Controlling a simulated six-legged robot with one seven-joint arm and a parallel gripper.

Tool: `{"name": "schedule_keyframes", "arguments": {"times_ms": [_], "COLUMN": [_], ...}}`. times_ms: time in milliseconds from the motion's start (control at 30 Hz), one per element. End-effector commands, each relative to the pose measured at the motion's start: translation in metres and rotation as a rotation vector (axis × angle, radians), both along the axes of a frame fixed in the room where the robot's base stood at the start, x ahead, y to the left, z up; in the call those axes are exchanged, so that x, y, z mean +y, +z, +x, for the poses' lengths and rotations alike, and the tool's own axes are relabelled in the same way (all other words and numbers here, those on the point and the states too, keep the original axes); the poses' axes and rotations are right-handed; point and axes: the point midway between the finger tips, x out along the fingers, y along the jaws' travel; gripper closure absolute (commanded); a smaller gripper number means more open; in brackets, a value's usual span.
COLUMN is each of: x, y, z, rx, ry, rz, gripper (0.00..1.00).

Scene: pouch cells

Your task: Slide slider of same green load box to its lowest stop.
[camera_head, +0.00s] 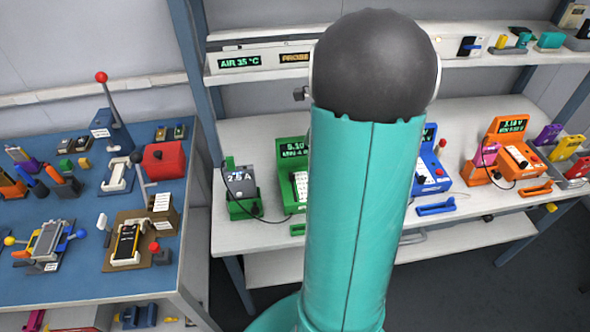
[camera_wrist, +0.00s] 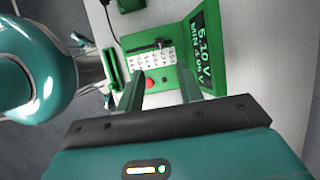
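A green box with a tilted display (camera_head: 291,151) stands on the right-hand bench, partly hidden by my arm in the head view. In the wrist view the green box (camera_wrist: 184,80) shows a white marked panel (camera_wrist: 152,61), a red round button (camera_wrist: 150,85) and a dark bar with a small knob (camera_wrist: 160,44), which looks like a slider. Its display (camera_wrist: 203,45) reads about 5.10 V. My gripper (camera_wrist: 160,88) is open and empty, its two green fingers apart and over the box's near side. Contact cannot be told. The gripper is hidden in the head view.
A smaller green-based unit marked 2.5 A (camera_head: 240,190) stands left of the box, with a black cable. A blue unit (camera_head: 430,173) and an orange unit (camera_head: 515,160) stand to the right. A blue-topped bench (camera_head: 60,285) with several tools is at left.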

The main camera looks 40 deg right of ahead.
Motion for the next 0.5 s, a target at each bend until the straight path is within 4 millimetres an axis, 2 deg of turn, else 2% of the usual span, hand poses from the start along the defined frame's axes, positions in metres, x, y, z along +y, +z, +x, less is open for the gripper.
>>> {"name": "schedule_keyframes", "arguments": {"times_ms": [300,500], "x": [0.022,0.031], "y": [-0.059,-0.090], "z": [0.015,0.024], "rx": [0.001,0.000], "ry": [0.004,0.006], "rz": [0.003,0.002], "gripper": [0.64,0.64]}}
